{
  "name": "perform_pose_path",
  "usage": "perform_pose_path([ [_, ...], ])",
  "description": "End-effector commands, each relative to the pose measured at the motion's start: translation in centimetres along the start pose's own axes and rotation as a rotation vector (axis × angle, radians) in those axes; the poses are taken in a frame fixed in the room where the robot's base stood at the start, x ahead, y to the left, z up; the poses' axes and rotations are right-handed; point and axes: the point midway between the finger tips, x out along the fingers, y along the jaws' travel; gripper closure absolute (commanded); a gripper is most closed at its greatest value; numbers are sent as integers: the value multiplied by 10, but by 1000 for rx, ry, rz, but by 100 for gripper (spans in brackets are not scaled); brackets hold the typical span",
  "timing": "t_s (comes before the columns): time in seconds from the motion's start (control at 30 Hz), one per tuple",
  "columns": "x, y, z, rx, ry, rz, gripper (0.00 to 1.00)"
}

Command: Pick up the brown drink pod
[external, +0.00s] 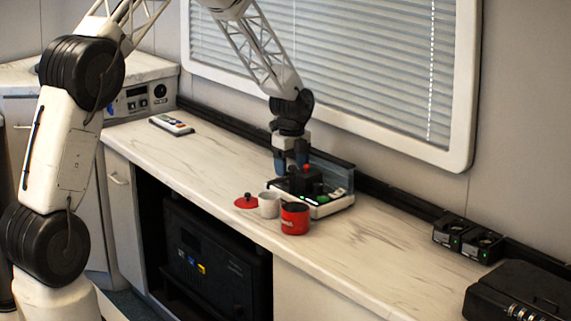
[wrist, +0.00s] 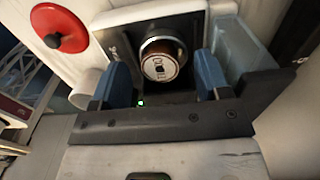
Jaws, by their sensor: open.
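The brown drink pod (wrist: 160,66) shows in the wrist view, sitting in a round metal-rimmed holder (wrist: 163,42) of a small machine. Its pale round label faces the camera. My gripper (wrist: 168,72) is open, with one blue finger on each side of the pod, and nothing is held. I cannot tell how far the fingertips are from the pod. In the external view my gripper (external: 290,163) points down over the machine (external: 325,208) on the counter, and the pod cannot be made out there.
A red can (external: 295,220), a white cup (external: 268,206) and a red lid (external: 246,202) stand close by the machine. A remote-like device (external: 171,125) lies farther left. Two black boxes (external: 468,238) and a black case (external: 520,295) are at the right. The counter (external: 375,250) between is clear.

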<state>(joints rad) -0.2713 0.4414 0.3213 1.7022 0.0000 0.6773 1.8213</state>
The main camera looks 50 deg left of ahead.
Motion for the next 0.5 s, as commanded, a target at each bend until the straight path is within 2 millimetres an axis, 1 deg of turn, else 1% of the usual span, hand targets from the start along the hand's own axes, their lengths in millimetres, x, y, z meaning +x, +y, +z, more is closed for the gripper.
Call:
perform_pose_path([
  [0.13,6,0,0,0,0,0,30],
  [0.5,7,0,0,0,0,-1,30],
])
